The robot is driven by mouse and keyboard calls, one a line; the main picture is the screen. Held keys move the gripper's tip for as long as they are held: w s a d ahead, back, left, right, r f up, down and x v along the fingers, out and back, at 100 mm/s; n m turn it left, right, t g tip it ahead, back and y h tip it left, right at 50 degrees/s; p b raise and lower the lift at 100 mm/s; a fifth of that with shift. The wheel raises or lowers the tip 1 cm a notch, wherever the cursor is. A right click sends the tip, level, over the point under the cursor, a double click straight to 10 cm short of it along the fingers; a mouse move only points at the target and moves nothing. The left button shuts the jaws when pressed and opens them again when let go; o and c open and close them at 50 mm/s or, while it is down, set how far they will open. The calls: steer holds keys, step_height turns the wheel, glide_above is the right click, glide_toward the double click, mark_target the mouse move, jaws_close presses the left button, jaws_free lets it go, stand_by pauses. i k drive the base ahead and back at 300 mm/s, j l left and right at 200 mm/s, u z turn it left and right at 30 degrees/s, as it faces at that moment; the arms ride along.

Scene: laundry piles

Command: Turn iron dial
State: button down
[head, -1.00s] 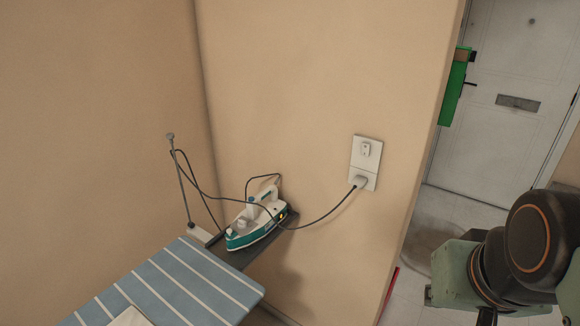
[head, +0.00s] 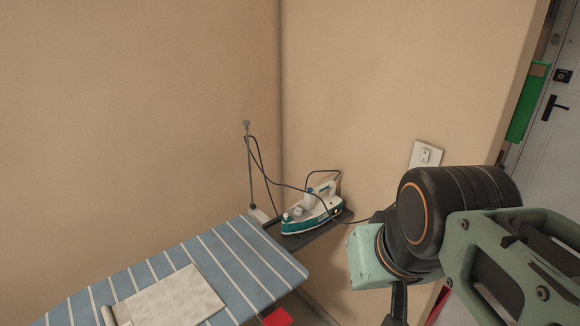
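The iron (head: 312,212), white with a teal base, rests on a dark rest plate (head: 318,236) at the far end of the ironing board. Its dial is too small to make out. The iron's cord loops to a thin upright rod on the left and runs right toward the wall outlet, where my arm hides part of it. My arm fills the lower right of the head view, to the right of the iron and apart from it. Only a dark part at its lower end shows, and my gripper's fingertips are not visible.
The blue striped ironing board (head: 215,262) fills the lower left, with a folded pale cloth (head: 172,300) on it. A red item (head: 277,317) shows below the board's edge. A wall outlet (head: 426,155) is above my arm. A white door (head: 560,110) stands at the far right.

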mark_target(298, 212)
steer(key=u, duration=0.45)
steer(key=j+u, duration=0.1)
steer(key=u, duration=0.3)
steer(key=i+u, duration=0.1)
steer(key=u, duration=0.75)
steer(key=z, duration=1.8)
steer(key=i+l+u, duration=0.3)
steer(key=i, duration=0.15)
steer(key=i+l+u, duration=0.3)
steer(key=i+l, duration=0.1)
